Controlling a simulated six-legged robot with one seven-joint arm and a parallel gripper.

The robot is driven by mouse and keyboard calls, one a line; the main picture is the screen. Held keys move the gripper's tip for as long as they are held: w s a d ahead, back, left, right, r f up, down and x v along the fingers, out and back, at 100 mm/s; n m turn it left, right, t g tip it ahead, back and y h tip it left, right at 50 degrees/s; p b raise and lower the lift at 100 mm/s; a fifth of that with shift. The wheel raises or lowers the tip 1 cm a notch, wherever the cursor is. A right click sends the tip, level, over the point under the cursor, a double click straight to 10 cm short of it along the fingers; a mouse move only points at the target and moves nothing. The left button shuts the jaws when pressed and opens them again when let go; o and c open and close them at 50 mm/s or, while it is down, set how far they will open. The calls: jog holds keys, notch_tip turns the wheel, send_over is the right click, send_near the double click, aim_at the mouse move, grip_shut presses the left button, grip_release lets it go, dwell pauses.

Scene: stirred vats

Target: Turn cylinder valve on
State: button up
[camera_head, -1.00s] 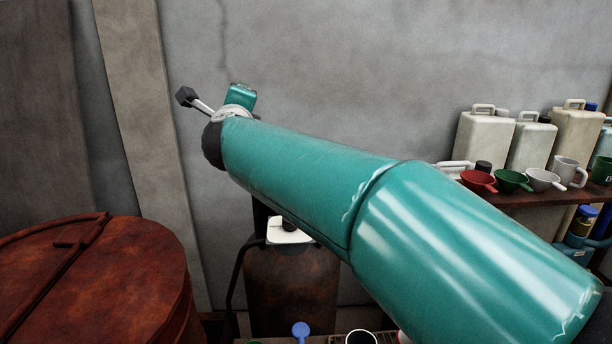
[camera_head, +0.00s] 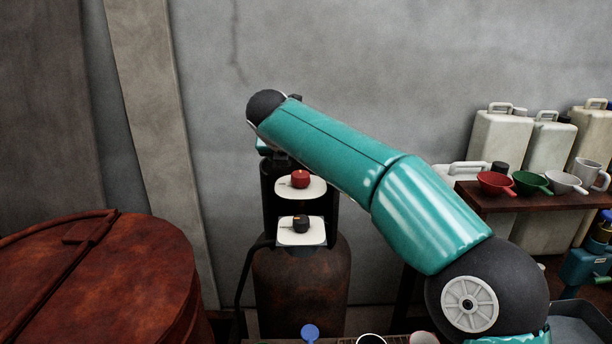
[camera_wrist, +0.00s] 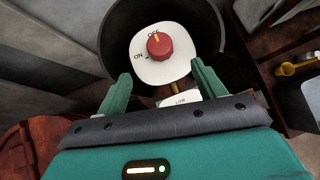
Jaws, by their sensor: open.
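The cylinder (camera_head: 300,285) is a rusty brown tank with a dark collar, standing against the wall. The red valve knob (camera_head: 300,179) sits on a white plate in the collar. In the wrist view the red knob (camera_wrist: 158,45) is marked OFF and ON, and its pale pointer line points toward OFF. A dark knob (camera_head: 301,223) sits on a lower white plate; in the wrist view this lower plate (camera_wrist: 181,101) reads LOW. My gripper (camera_wrist: 160,72) is open and empty, its green fingers apart on either side below the red knob, not touching it. In the head view my arm mostly hides the gripper.
A rusty lidded vat (camera_head: 100,275) stands at the left. A blue spoon-like item (camera_head: 310,332) and cups are at the bottom edge.

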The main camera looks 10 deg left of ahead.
aim_at(300, 175)
jog(key=x, duration=1.3)
jog(key=shift+a, duration=0.1)
jog(key=shift+c, duration=0.2)
jog(key=c, duration=0.9)
